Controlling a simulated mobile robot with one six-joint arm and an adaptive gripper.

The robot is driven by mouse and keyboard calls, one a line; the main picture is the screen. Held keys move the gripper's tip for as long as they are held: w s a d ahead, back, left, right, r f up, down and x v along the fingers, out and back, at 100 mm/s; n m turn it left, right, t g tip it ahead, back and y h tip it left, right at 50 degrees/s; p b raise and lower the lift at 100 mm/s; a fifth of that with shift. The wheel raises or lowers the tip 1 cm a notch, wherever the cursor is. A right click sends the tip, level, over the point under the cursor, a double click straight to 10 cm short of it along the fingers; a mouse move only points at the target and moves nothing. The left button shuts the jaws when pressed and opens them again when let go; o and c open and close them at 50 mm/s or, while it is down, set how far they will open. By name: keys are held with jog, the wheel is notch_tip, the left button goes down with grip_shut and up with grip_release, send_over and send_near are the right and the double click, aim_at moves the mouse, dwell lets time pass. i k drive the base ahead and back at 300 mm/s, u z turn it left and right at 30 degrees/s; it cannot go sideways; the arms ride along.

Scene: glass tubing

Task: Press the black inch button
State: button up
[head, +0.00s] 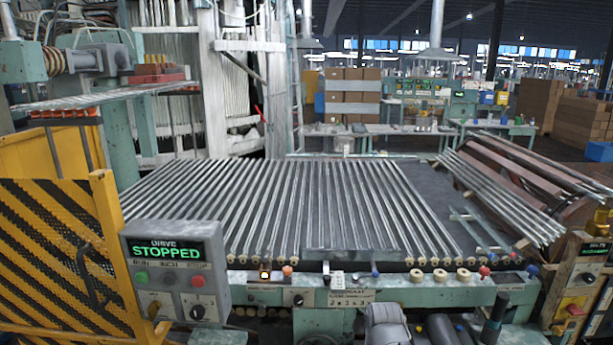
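The black inch button (169,279) is the middle one in a row on a grey drive control box (218,262) at the left. A green button (142,278) sits to its left and a red button (198,281) to its right. The display (165,251) above them reads DRIVE STOPPED in green. Grey parts of my arm show at the bottom centre. My gripper's fingers do not show, and nothing covers the inch button.
A yellow and black striped guard (55,255) stands left of the box. Rows of glass tubes (280,205) lie on the machine bed behind. More tubes (500,190) lie on a rack at the right. Another control panel (580,280) stands at the right edge.

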aim_at(170, 278)
jog(key=u, duration=1.3)
